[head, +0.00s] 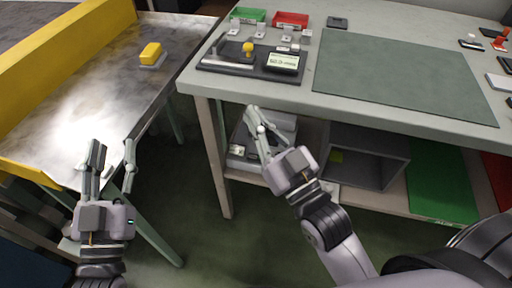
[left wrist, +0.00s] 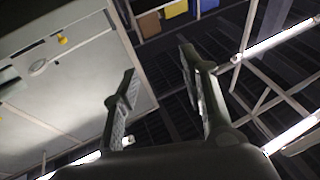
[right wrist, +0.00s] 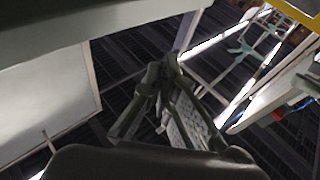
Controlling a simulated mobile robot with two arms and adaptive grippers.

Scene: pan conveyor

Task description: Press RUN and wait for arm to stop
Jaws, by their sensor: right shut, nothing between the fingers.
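A dark control panel (head: 224,63) lies on the grey-green table at its left end. It carries a yellow knob (head: 248,48), a silver bar and a small display (head: 283,61). I cannot read a RUN label anywhere. My right gripper (head: 256,121) is shut and empty, in front of and below the table's front edge. Its fingertips meet in the right wrist view (right wrist: 163,70). My left gripper (head: 114,153) is open and empty, by the front right edge of the metal conveyor table. Its spread fingers also show in the left wrist view (left wrist: 157,68).
The metal conveyor table (head: 105,88) has a yellow wall (head: 62,62) and a yellow block (head: 151,53). Green (head: 249,15) and red (head: 291,19) trays stand behind the panel. A dark mat (head: 400,75) covers the table's middle. A grey open box (head: 375,168) sits on the lower shelf.

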